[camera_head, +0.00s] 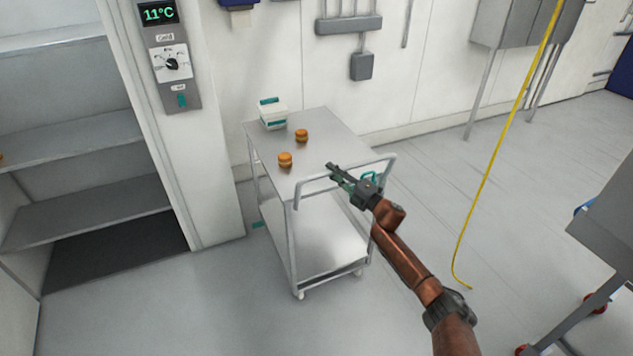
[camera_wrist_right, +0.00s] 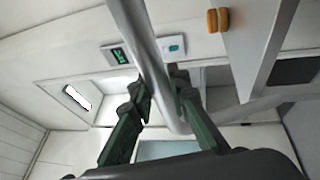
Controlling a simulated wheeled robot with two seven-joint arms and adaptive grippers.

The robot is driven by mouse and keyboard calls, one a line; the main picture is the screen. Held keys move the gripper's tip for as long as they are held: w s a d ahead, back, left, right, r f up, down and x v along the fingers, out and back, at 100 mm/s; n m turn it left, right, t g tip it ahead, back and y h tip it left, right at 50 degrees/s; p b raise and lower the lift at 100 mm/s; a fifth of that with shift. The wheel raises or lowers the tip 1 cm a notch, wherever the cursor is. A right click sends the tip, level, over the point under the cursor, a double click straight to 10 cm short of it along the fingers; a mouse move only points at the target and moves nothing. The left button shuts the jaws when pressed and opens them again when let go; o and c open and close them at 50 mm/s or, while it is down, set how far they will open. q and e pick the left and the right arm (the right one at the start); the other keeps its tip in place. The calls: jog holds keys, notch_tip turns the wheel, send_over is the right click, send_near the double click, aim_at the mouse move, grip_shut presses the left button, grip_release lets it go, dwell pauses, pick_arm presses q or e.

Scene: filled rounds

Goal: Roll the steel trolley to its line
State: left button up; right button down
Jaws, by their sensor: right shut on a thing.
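The steel trolley (camera_head: 330,135) stands on the grey floor beside the cold-room doorway, with an upper and a lower shelf (camera_head: 315,240). Its push handle (camera_head: 384,158) faces me. My right gripper (camera_head: 337,173) is shut on the handle bar; in the right wrist view the bar (camera_wrist_right: 140,40) passes between the fingers (camera_wrist_right: 160,95). Two round orange-brown items (camera_head: 285,160) (camera_head: 301,135) and a white box with teal parts (camera_head: 273,114) are on the top. My left gripper is out of view.
A yellow cord or hose (camera_head: 490,165) hangs down to the floor on the right. A grey cart-like unit (camera_head: 608,230) stands at the right edge. Shelves (camera_head: 90,140) fill the doorway at left. Floor between trolley and yellow cord is clear.

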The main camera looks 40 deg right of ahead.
jog(key=shift+w+d+r, duration=0.1)
jog(key=shift+w+d, duration=0.1)
jog(key=shift+d, duration=0.05)
jog(key=shift+r, duration=0.15)
jog(key=c, duration=2.2)
grip_release()
jog(key=shift+w, duration=0.15)
jog(key=shift+o, duration=0.8)
jog(key=shift+w+f, duration=0.1)
jog(key=shift+f, duration=0.1)
jog(key=shift+o, duration=1.1)
jog(key=shift+a, duration=0.1)
